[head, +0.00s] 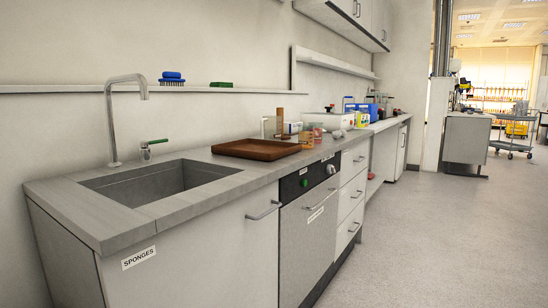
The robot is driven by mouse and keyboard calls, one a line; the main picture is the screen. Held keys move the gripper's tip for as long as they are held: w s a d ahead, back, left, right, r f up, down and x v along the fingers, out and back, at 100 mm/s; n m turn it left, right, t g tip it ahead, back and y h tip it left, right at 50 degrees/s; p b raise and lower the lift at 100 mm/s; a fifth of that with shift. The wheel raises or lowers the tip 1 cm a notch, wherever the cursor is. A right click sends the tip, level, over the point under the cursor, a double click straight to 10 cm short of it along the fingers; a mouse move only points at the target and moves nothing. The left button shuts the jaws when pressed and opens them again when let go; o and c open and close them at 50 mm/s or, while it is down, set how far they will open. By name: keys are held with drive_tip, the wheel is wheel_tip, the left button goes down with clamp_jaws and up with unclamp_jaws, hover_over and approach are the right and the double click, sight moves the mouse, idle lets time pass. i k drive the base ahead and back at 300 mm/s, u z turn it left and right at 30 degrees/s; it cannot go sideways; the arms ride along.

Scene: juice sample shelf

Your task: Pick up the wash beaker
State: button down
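Several small vessels stand on the counter just past the brown tray. One is an orange-tinted cup (307,140), and a pinkish cup (317,130) stands close to it. They are small and partly overlap, so I cannot tell which vessel, if any, is the wash beaker. My gripper is not in view.
The grey counter (215,167) holds a sink (125,181) with a tall tap (112,120) and a brown tray (256,149). A wall ledge (60,88) carries a blue brush (172,77) and a green sponge (221,84). The floor (430,240) at right is clear.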

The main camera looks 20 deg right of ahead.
sight(319, 126)
drive_tip(key=u, duration=0.15)
drive_tip(key=k, duration=0.35)
drive_tip(key=z, duration=0.95)
drive_tip(key=i, duration=0.95)
drive_tip(key=z, duration=0.2)
